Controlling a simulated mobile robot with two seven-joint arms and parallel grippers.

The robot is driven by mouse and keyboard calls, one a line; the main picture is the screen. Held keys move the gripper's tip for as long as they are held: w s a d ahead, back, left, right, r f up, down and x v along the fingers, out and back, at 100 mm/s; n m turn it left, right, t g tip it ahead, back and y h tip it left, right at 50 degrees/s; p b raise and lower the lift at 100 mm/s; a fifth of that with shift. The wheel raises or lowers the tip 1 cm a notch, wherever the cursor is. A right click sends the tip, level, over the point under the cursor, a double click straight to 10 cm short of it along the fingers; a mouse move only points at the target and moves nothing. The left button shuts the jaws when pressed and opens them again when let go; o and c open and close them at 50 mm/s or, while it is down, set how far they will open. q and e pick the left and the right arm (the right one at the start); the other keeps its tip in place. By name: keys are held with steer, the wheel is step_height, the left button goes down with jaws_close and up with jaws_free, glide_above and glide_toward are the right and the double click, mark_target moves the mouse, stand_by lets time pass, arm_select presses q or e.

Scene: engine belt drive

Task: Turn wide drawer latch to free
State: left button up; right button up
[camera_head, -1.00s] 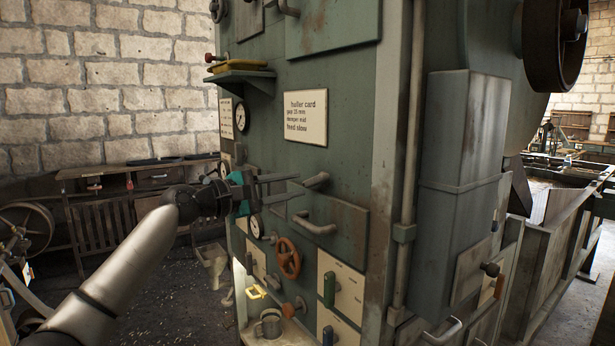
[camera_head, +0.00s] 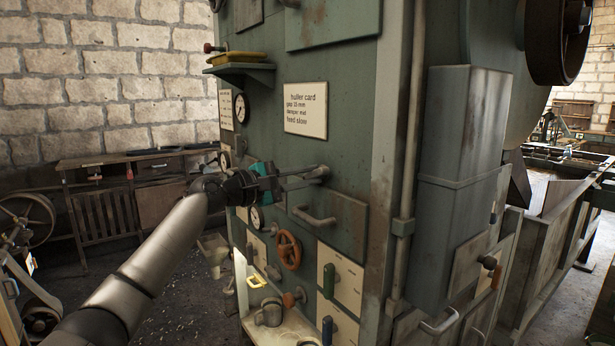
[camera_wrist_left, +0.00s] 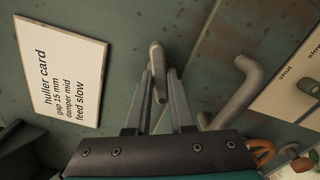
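The latch (camera_head: 319,173) is a small worn grey metal lever above the wide drawer (camera_head: 345,217) on the green machine front. In the left wrist view the latch (camera_wrist_left: 158,75) points toward my gripper. My left gripper (camera_head: 318,176) reaches it from the left. Its two fingers (camera_wrist_left: 160,78) stand one on each side of the latch, with a slight gap visible, so it looks open around it. The drawer's bent grey handle (camera_head: 314,216) is just below the latch and also shows in the left wrist view (camera_wrist_left: 236,95). My right gripper is not in view.
A "huller card" sign (camera_head: 306,110) is above the latch. Below are an orange handwheel (camera_head: 288,250), a green lever (camera_head: 329,280) and a ledge with a mug (camera_head: 269,312). A shelf (camera_head: 240,73) juts out at upper left. A vertical pipe (camera_head: 404,190) runs at right.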

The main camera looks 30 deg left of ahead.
arm_select(q)
jaws_close()
steer(key=shift+f+m+b, duration=0.1)
steer(key=shift+m+b, duration=0.35)
steer(key=shift+m, duration=0.45)
steer(key=m+b, duration=0.1)
steer(key=m, duration=0.2)
steer(key=shift+m, duration=0.3)
steer(key=shift+o, duration=2.1)
jaws_free()
